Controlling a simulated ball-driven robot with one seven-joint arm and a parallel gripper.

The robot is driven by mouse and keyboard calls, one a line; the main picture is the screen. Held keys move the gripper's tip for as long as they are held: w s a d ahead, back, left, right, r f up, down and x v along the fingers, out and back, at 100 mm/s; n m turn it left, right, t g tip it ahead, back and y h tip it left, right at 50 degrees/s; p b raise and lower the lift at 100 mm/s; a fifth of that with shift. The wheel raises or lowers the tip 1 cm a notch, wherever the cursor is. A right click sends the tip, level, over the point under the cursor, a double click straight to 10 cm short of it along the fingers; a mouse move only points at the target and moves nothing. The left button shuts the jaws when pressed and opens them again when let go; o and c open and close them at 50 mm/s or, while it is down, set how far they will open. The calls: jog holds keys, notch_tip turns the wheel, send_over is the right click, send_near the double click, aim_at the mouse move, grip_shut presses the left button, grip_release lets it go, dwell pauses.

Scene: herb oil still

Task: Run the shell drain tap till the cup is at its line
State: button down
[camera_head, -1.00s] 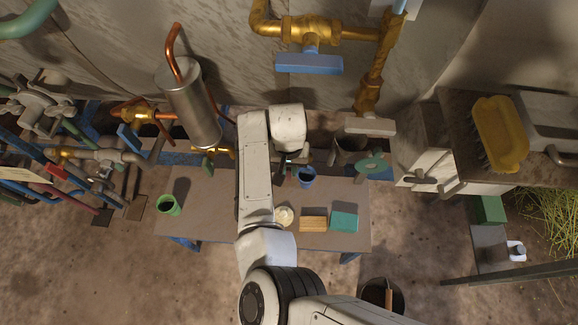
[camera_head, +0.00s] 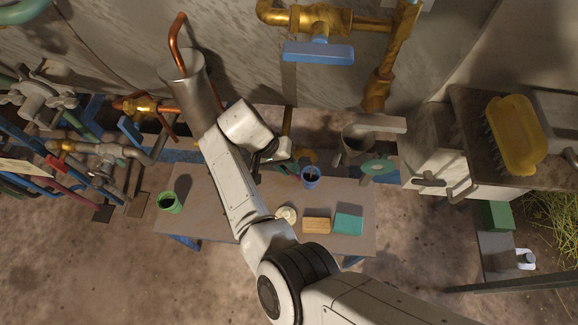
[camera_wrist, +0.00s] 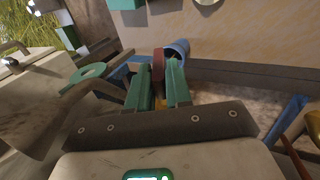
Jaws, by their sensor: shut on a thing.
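My gripper (camera_head: 287,163) is low over the back edge of the bench, just left of a blue cup (camera_head: 311,176). In the wrist view, its green fingers (camera_wrist: 159,82) are closed on a narrow reddish-brown piece (camera_wrist: 158,63), which looks like a tap lever. A bit of brass shows below it between the fingers. The tap's body and spout are mostly hidden by my gripper. The blue cup (camera_wrist: 179,48) shows just beyond the fingers in the wrist view. Its inside looks dark; I cannot make out a line or the level. No stream is visible.
A green cup (camera_head: 170,202) stands at the bench's left end. A pale round thing (camera_head: 286,215), a tan block (camera_head: 317,225) and a teal block (camera_head: 348,224) lie near its front. A steel cylinder (camera_head: 193,90) and brass pipes (camera_head: 327,20) stand behind. A green handwheel (camera_head: 378,167) is at right.

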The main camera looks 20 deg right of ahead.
jog(key=c, duration=1.1)
grip_release()
jog(key=v, duration=1.1)
jog(key=shift+f, duration=0.1)
